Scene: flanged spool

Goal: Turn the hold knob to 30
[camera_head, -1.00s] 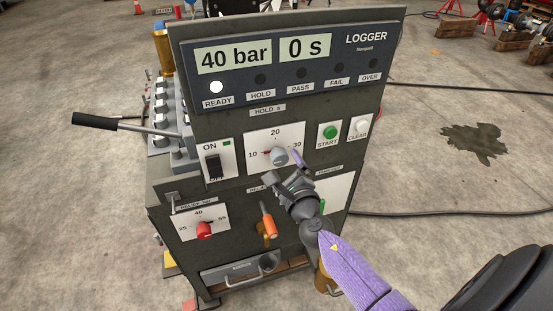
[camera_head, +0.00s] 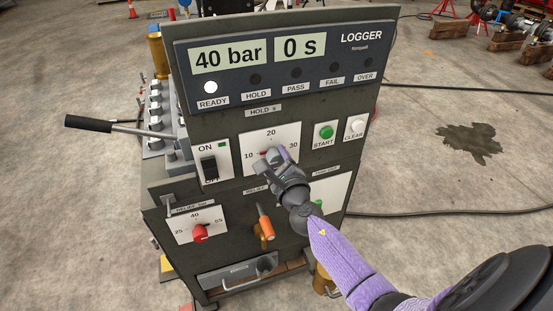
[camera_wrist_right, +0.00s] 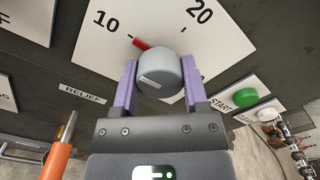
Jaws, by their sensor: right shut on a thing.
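The hold knob (camera_wrist_right: 158,80) is a grey round knob on a white dial plate (camera_head: 252,138) marked 10, 20 and 30. Its red pointer (camera_wrist_right: 142,42) points at the 10 mark in the right wrist view. My right gripper (camera_head: 275,155) is at the dial, and in the right wrist view its purple fingers stand on either side of the knob, shut on it. In the head view the gripper covers most of the knob. My left gripper is not in view.
The logger display (camera_head: 290,50) reads 40 bar and 0 s, with the READY lamp (camera_head: 210,87) lit. The green START button (camera_head: 326,132) and white CLEAR button (camera_head: 357,127) are right of the dial. The ON switch (camera_head: 209,167), red relief knob (camera_head: 201,232) and orange-handled lever (camera_head: 266,225) are nearby.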

